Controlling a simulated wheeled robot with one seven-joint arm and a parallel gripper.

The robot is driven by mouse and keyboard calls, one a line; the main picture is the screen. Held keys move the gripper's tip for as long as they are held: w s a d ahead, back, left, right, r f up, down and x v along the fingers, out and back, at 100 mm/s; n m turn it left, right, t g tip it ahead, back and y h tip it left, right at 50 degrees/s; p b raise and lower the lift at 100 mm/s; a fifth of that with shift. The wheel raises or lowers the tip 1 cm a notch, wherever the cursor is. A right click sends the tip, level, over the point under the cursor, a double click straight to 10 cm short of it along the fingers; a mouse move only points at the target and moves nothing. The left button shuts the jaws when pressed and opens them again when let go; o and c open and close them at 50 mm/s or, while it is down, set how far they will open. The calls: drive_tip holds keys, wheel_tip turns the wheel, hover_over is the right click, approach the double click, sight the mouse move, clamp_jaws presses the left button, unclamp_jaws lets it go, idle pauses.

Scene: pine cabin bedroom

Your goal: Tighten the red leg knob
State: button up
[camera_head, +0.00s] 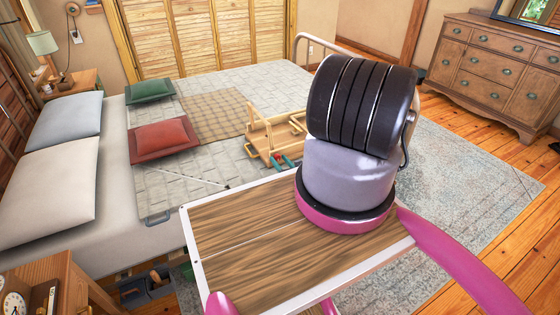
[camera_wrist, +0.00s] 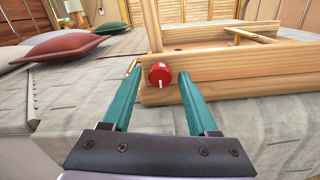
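The red knob (camera_wrist: 159,74) is a small round cap with a white mark on its face. It sits on the end of a light wooden piece (camera_wrist: 225,75) that rests on the bed. My gripper (camera_wrist: 160,72) is open, its two teal fingertips to the left and right of the knob. Gaps show on both sides and no contact is visible. In the head view the wooden piece (camera_head: 262,128) lies on the bed, with the teal fingers (camera_head: 285,161) at its near side. My arm hides part of that area, and I cannot make out the knob clearly there.
The bed (camera_head: 200,185) has a grey quilted cover. A red cushion (camera_head: 164,140) and a green cushion (camera_head: 150,91) lie left of the wooden piece. A metal bed rail (camera_head: 320,40) stands behind. A dresser (camera_head: 490,70) is at the right, with a rug and open floor before it.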

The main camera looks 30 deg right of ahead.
clamp_jaws()
drive_tip(key=shift+m, duration=0.5)
drive_tip(key=m, duration=0.2)
drive_tip(key=shift+m, duration=0.4)
drive_tip(key=m, duration=0.4)
drive_tip(key=shift+m, duration=0.3)
drive_tip(key=m, duration=0.4)
drive_tip(key=shift+m, duration=2.5)
